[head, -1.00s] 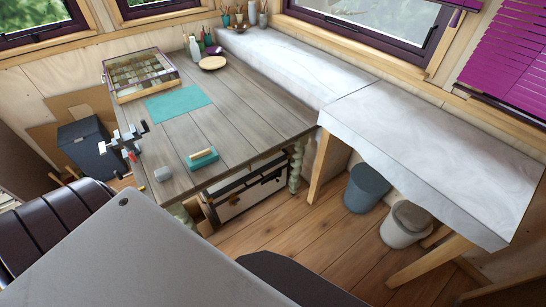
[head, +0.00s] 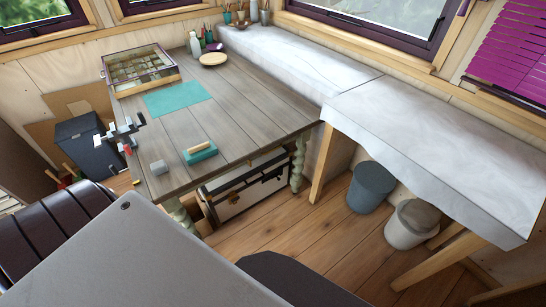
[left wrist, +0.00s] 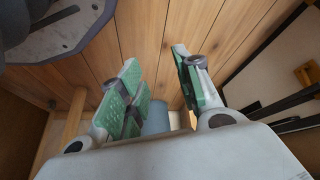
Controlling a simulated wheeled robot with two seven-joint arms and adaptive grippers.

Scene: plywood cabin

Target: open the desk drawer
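The desk (head: 228,105) has a grey plank top and stands in the middle of the head view, with turned pale green legs. Its drawer front cannot be made out from this high angle; the area under the tabletop edge is largely hidden. In the left wrist view my left gripper (left wrist: 158,78) is open, its green-padded fingers apart with nothing gripped between them. Wooden floor planks lie beyond the fingers. I do not see my left gripper in the head view. My right gripper is in neither view.
A white, dark-banded chest (head: 243,188) sits under the desk. A teal-based block (head: 200,152), small grey block (head: 158,167), teal mat (head: 178,97) and glass-topped case (head: 140,72) lie on top. A dark chair (head: 55,235) stands front left. Two bins (head: 371,187) (head: 411,224) stand right.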

